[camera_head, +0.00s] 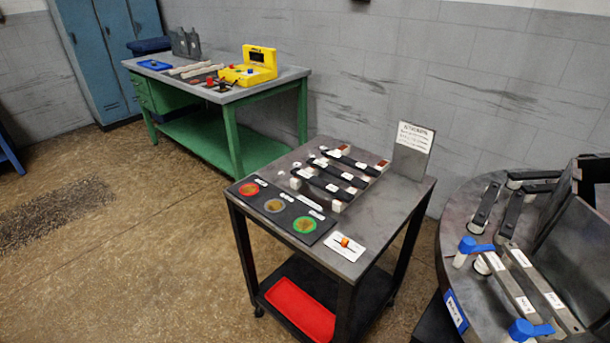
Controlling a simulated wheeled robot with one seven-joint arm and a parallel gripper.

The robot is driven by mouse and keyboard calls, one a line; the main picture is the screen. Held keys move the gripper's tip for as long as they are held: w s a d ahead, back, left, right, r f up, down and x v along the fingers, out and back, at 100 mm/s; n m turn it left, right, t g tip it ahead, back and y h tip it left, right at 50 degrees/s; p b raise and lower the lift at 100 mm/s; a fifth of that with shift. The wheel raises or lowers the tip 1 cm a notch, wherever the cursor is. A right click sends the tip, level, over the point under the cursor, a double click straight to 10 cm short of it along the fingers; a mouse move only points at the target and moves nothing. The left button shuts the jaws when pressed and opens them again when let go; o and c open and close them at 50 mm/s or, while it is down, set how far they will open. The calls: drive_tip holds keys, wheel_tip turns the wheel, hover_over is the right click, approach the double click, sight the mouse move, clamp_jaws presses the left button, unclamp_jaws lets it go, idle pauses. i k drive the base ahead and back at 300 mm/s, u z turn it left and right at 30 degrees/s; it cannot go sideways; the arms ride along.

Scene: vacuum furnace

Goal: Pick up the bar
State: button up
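Several dark bars lie side by side on the small cart; one nearer bar (321,186) and one farther bar (350,162) rest with pale blocks at their ends. Light grey bars with white labels lie on the round furnace table at right, among them one long bar (516,290) and another (541,279). Darker bars also sit at that table's far side, such as one (485,205) standing at a slant in the picture. I cannot tell which bar the task means. My gripper is not in view.
The cart (399,192) carries a panel with three coloured discs (273,206), an upright sign (411,143) and a red tray (299,308) below. Blue-handled clamps (474,246) stand on the round table (458,221). A green workbench (228,138) is behind. Floor at left is free.

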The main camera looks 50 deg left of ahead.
sight(352, 180)
drive_tip(key=u, duration=1.65)
drive_tip(key=k, duration=1.15)
drive_tip(key=u, duration=0.7)
drive_tip(key=i, duration=2.2)
drive_tip(key=z, duration=0.85)
drive_tip(key=i, duration=0.25)
drive_tip(key=z, duration=0.1)
